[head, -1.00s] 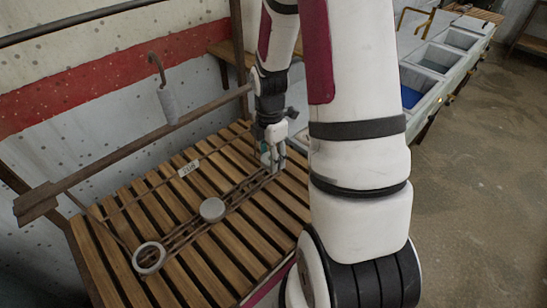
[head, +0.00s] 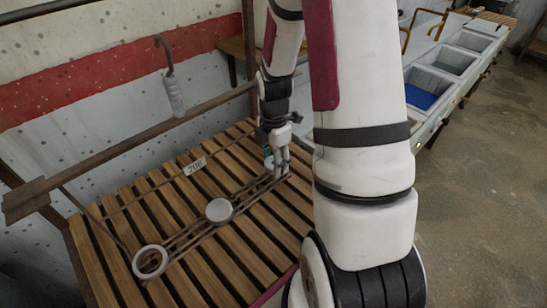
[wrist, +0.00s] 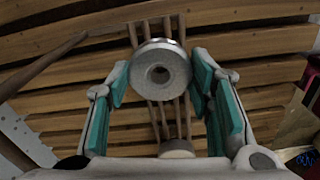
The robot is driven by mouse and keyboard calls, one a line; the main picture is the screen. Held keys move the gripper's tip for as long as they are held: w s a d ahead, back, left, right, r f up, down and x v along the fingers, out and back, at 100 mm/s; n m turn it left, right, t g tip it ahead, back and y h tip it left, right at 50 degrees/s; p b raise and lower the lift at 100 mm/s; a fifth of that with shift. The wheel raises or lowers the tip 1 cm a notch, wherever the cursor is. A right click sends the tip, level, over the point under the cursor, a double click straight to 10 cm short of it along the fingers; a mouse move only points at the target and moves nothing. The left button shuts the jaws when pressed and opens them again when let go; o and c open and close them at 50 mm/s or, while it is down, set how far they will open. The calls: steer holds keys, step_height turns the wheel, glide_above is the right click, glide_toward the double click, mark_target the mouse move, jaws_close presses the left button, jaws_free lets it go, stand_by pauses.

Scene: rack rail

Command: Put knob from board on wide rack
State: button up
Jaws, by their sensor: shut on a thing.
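My gripper (head: 277,170) is low over the right end of a rack of thin brown rails (head: 182,238). In the head view the fingers largely hide this knob. Whether it touches the rails is unclear. A pale round disc (head: 219,211) sits on the middle of the rails. A ring (head: 150,262) is at their near left end. I cannot tell which part is the board.
The rack lies on a slatted wooden bench (head: 240,262). A tag reading 208 (head: 195,166) stands by a rod behind the rails. A dark bar (head: 110,150) crosses above the bench at the wall, with a hooked grey handle (head: 174,95). Bins (head: 430,82) stand right.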

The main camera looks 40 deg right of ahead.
steer(key=shift+f+b, duration=0.45)
steer(key=shift+f, duration=1.1)
stand_by(0.6)
steer(key=o, duration=1.3)
steer(key=shift+o, duration=0.2)
step_height(320, 180, up, 8)
steer(key=shift+f, duration=0.25)
steer(key=shift+s, duration=0.1)
